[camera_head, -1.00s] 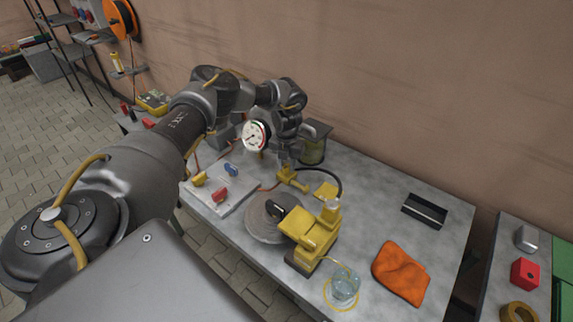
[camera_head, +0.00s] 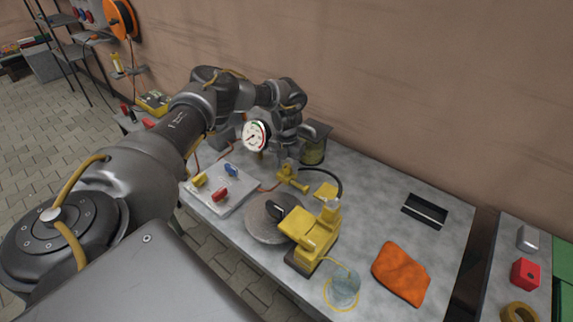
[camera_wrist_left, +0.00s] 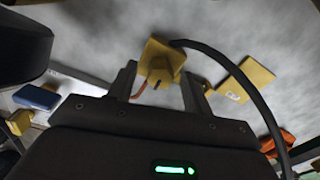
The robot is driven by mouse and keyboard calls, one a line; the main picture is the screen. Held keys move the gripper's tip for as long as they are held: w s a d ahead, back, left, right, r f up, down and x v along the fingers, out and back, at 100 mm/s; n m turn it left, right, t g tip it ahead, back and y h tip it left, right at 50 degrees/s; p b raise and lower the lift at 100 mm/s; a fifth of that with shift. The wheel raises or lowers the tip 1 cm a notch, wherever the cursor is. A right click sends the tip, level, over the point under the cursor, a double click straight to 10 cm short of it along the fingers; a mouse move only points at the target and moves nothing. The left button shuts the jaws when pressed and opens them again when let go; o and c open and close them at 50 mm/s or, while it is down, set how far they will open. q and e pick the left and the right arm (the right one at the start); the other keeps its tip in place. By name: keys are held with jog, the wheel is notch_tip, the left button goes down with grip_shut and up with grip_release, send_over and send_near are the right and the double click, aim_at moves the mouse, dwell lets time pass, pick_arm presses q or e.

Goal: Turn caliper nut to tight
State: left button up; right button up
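The yellow caliper (camera_head: 312,232) stands on the bench at the edge of a grey disc (camera_head: 265,222). A yellow fitting (camera_head: 291,178) with a black hose lies behind the disc. My left gripper (camera_head: 280,153) is above and slightly left of this fitting, away from the caliper. In the left wrist view its fingers (camera_wrist_left: 160,85) are apart and empty, with the fitting (camera_wrist_left: 160,58) seen beyond and between them. My right gripper is out of view.
A round gauge (camera_head: 257,136) is beside my left wrist. A board with coloured handles (camera_head: 226,200) lies left, a glass jar (camera_head: 343,287) stands in front, and an orange cloth (camera_head: 400,273) lies right. A dark tray (camera_head: 424,210) is at the back.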

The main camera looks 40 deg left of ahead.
aim_at(287, 166)
pick_arm(q)
jog(key=shift+r, duration=0.1)
notch_tip(287, 166, up, 11)
jog(key=b, duration=0.1)
jog(key=shift+f+b, duration=0.2)
jog(key=shift+b, duration=0.1)
jog(key=shift+r, duration=0.1)
dwell(0.5)
